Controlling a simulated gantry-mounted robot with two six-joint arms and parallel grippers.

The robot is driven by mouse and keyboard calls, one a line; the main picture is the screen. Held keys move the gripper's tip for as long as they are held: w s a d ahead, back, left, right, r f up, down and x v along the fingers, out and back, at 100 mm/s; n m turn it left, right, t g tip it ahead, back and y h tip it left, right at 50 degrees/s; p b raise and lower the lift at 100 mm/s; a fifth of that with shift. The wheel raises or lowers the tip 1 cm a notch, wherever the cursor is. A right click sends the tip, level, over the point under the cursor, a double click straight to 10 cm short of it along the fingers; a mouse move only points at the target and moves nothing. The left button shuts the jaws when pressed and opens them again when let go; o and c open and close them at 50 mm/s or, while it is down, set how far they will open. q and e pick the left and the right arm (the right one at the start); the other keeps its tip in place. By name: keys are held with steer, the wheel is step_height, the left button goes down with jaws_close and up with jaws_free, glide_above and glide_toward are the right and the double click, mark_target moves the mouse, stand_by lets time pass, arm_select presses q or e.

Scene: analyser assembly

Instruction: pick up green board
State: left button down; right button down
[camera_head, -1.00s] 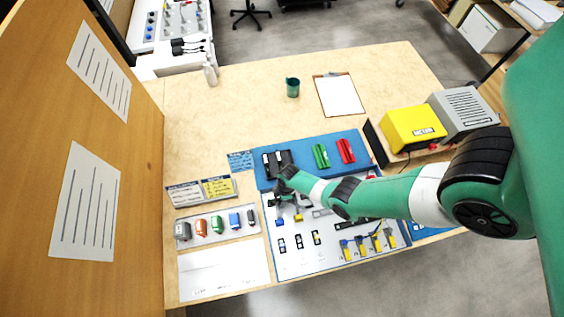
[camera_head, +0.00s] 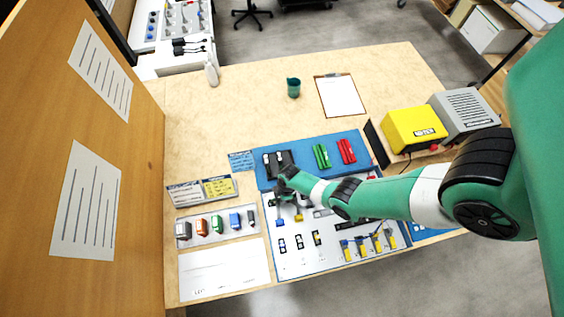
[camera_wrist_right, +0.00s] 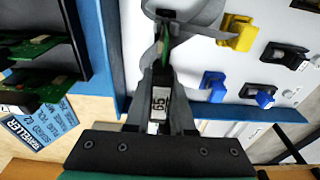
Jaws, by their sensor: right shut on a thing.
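My right gripper (camera_wrist_right: 160,75) is shut on a thin green board (camera_wrist_right: 165,45), seen nearly edge-on between its fingers in the right wrist view. The fingers cover much of the board, and a white label with dark digits shows between them. In the head view my right gripper (camera_head: 280,206) is over the white panel (camera_head: 285,263), in front of a black rack (camera_head: 270,166). The board is too small to make out there. In the right wrist view the rack, at the left, holds other green boards (camera_wrist_right: 35,91). My left gripper is out of view.
Green (camera_head: 320,156) and red (camera_head: 346,151) parts lie on the blue mat (camera_head: 378,173). Blue, black and yellow parts (camera_wrist_right: 238,33) sit on the panel close to the gripper. A yellow box (camera_head: 413,129) stands at the right. The table's back middle is mostly clear.

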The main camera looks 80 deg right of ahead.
step_height(320, 180, up, 10)
steer(key=p, duration=1)
steer(key=shift+r, duration=0.1)
steer(key=c, duration=1.5)
jaws_free()
jaws_close()
